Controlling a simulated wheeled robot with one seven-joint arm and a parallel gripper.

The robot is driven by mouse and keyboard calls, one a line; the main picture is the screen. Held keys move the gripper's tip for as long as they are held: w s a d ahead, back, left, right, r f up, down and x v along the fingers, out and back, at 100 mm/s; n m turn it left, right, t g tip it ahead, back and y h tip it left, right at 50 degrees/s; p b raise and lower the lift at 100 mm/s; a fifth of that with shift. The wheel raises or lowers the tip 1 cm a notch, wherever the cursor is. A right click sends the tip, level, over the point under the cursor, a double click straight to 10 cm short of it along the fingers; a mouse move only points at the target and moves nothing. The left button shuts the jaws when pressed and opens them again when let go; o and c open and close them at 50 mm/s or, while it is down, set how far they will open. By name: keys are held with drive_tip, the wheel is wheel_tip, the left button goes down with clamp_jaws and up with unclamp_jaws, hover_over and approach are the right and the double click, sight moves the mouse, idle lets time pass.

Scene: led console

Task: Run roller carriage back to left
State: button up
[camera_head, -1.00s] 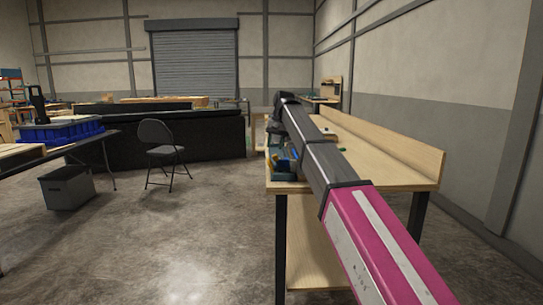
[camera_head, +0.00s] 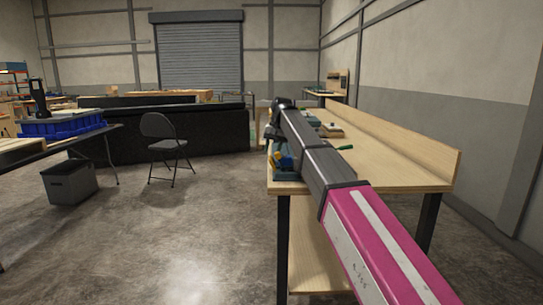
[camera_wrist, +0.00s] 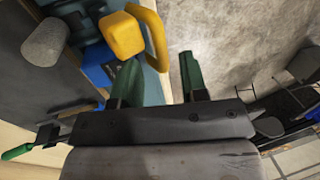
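On the workbench's near left corner, the head view shows a small device with a teal base (camera_head: 287,175) and blue and yellow parts; my arm hides much of it. In the wrist view a yellow part (camera_wrist: 123,36) with a curved yellow bar (camera_wrist: 152,36) sits beside a blue block (camera_wrist: 98,66) and a grey cylinder (camera_wrist: 45,42). I cannot tell which piece is the roller carriage. My gripper (camera_wrist: 161,72) is open, its two green fingers apart. The bar's lower end shows between the fingers, nearer the left one. I cannot tell whether they touch. No grip is visible.
The wooden workbench (camera_head: 400,165) has a raised back edge. A green-handled tool (camera_head: 345,147) and a small wooden block (camera_head: 330,130) lie on it. A folding chair (camera_head: 163,140) stands left on open concrete floor. A grey bin (camera_head: 70,182) stands further left.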

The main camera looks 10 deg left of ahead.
drive_tip(key=shift+x, duration=1.4)
